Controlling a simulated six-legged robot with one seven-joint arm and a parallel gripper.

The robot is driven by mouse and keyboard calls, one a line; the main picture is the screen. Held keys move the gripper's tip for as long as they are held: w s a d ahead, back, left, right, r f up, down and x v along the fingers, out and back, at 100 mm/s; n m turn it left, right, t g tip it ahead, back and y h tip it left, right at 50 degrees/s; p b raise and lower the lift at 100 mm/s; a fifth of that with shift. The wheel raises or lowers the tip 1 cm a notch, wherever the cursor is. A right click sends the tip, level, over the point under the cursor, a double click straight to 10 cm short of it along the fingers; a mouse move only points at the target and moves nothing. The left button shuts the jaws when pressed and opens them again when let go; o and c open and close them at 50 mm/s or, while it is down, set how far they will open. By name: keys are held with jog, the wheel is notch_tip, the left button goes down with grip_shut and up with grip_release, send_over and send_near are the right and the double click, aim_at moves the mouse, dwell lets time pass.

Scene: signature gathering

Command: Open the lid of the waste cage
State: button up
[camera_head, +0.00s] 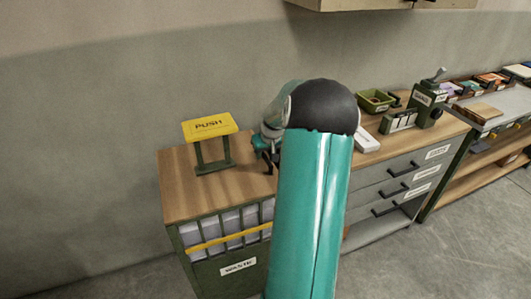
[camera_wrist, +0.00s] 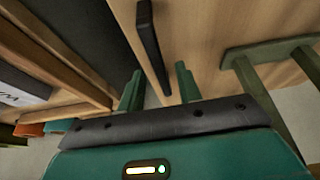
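The waste cage has a green frame, a yellow bar and a "WASTE" label (camera_head: 238,267) at the front left in the head view. Its wooden top (camera_head: 190,188) looks flat and closed. A dark bar-shaped handle (camera_wrist: 151,40) stands out against the wood in the wrist view; my arm hides it in the head view. My gripper (camera_wrist: 160,86) is open. Its two green fingers lie on either side of the handle's near end, with visible gaps; I cannot tell whether either touches. In the head view, my gripper (camera_head: 262,155) is partly hidden above the top's right side.
A yellow "PUSH" plate (camera_head: 209,125) on green legs stands on the top, left of my gripper; its legs (camera_wrist: 262,100) show close at right in the wrist view. Right are grey drawers (camera_head: 400,180), a green tray (camera_head: 376,101) and a dark-green device (camera_head: 425,100). The floor ahead is clear.

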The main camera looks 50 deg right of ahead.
grip_shut()
jog(key=shift+r, duration=0.1)
